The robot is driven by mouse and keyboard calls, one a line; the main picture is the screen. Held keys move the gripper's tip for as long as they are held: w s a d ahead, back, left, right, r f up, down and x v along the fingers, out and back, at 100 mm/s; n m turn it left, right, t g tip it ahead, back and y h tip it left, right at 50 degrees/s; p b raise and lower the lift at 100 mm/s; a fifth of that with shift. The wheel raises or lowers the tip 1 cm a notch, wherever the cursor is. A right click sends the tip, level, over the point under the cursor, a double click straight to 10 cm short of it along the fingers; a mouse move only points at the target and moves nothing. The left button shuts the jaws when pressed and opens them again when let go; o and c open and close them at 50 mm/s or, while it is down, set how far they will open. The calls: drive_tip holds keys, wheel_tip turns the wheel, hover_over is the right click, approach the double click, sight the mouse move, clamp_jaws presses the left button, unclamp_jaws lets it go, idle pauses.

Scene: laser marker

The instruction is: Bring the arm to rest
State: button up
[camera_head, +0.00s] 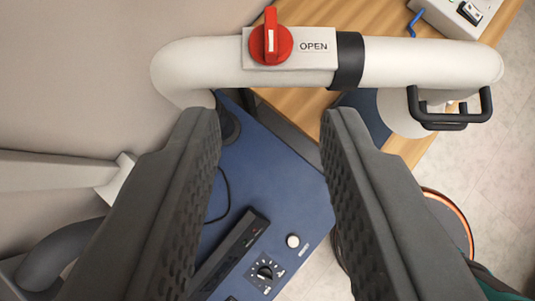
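My gripper (270,135) reaches up from the bottom of the view. Its two dark, textured fingers are spread wide apart. Nothing is held between them. Through the gap I see a blue panel (295,200) well below, with a black dial (265,272), a white button (293,241) and a dark slotted strip (240,245). Beyond the fingertips, a white pipe (420,62) runs across the view. It carries a red knob (271,42) on a plate marked OPEN. The fingers appear apart from the pipe and knob.
A wooden table (365,14) lies behind the pipe, with a switch box (465,12) at upper right. A black handle (450,107) hangs near the pipe's right end. A grey wall (80,80) fills the left. Pale tiled floor (485,150) shows at right.

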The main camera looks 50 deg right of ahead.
drive_tip(key=shift+s+d, duration=0.1)
idle(0.3)
drive_tip(key=s+d+f+n+t+y, duration=0.2)
drive_tip(key=s+d+f+n+t, duration=0.15)
drive_tip(key=s, duration=0.35)
drive_tip(key=s+d+f+n+t+y, duration=0.25)
drive_tip(key=s+d+n, duration=0.2)
drive_tip(key=s, duration=0.25)
drive_tip(key=s+d+f+n+t+y, duration=0.1)
drive_tip(key=s+d+f+t, duration=0.1)
drive_tip(key=s+f, duration=0.9)
drive_tip(key=s+d+f+n+t+y, duration=0.1)
drive_tip(key=s+f+t, duration=0.3)
drive_tip(key=s+f, duration=0.7)
drive_tip(key=shift+s+d+n+y, duration=0.25)
drive_tip(key=shift+d+n+y, duration=0.1)
drive_tip(key=shift+d, duration=0.2)
